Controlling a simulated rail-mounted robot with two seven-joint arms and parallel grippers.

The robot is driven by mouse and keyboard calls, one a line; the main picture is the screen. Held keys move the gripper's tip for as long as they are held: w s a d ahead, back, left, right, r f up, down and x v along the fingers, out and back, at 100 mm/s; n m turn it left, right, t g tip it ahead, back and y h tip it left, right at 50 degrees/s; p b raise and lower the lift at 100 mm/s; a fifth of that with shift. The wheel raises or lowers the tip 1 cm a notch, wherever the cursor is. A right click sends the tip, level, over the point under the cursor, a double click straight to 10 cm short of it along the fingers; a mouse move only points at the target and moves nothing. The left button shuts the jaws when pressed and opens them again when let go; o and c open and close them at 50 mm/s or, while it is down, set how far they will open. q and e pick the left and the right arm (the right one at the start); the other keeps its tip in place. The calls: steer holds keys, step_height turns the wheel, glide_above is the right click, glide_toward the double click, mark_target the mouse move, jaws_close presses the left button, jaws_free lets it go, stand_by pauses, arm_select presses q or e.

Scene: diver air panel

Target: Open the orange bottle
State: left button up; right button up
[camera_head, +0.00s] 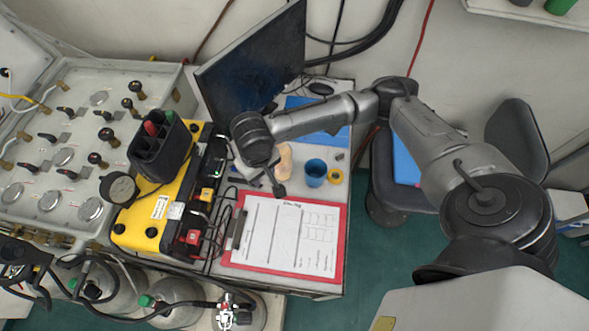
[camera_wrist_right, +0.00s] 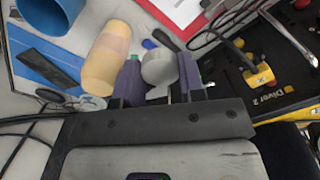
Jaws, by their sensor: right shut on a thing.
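The orange bottle (camera_head: 284,162) is on the table beside my right gripper, partly hidden by the arm. In the right wrist view the pale orange bottle (camera_wrist_right: 106,62) is just left of the fingers, with a lighter band at one end. My right gripper (camera_head: 272,182) is low over the table. In the wrist view its purple-padded fingers (camera_wrist_right: 159,75) are shut on a white-grey rounded piece (camera_wrist_right: 158,66) that looks like a cap. This piece appears apart from the bottle.
A red clipboard (camera_head: 343,245) lies in front. A yellow case (camera_head: 140,222) with black gear is at left. A monitor (camera_head: 253,70) stands behind.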

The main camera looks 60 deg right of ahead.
steer(key=s+d+f, duration=0.3)
steer(key=s, duration=0.1)
steer(key=s+d+f+m+p, duration=0.1)
steer(key=s+d+f, duration=0.1)
steer(key=s, duration=0.3)
steer(key=s+d+f+m, duration=0.1)
steer(key=s+d+f, duration=0.2)
steer(key=s+f, duration=0.1)
steer(key=shift+s+d+p, duration=0.35)
steer(key=shift+s+p, duration=0.05)
steer(key=shift+s, duration=0.2)
steer(key=d+n, duration=0.2)
steer(key=n, duration=0.2)
steer(key=d+n+p, duration=0.1)
steer(key=d+n, duration=0.2)
steer(key=n, duration=0.2)
steer(key=s+d+n, duration=0.1)
steer(key=d+n, duration=0.2)
steer(key=n, duration=0.2)
steer(key=shift+s+d, duration=0.1)
steer(key=w+d+n, duration=0.1)
steer(key=n, duration=2)
glide_above(302, 155)
step_height(302, 155, down, 4)
steer(key=shift+f, duration=2.05)
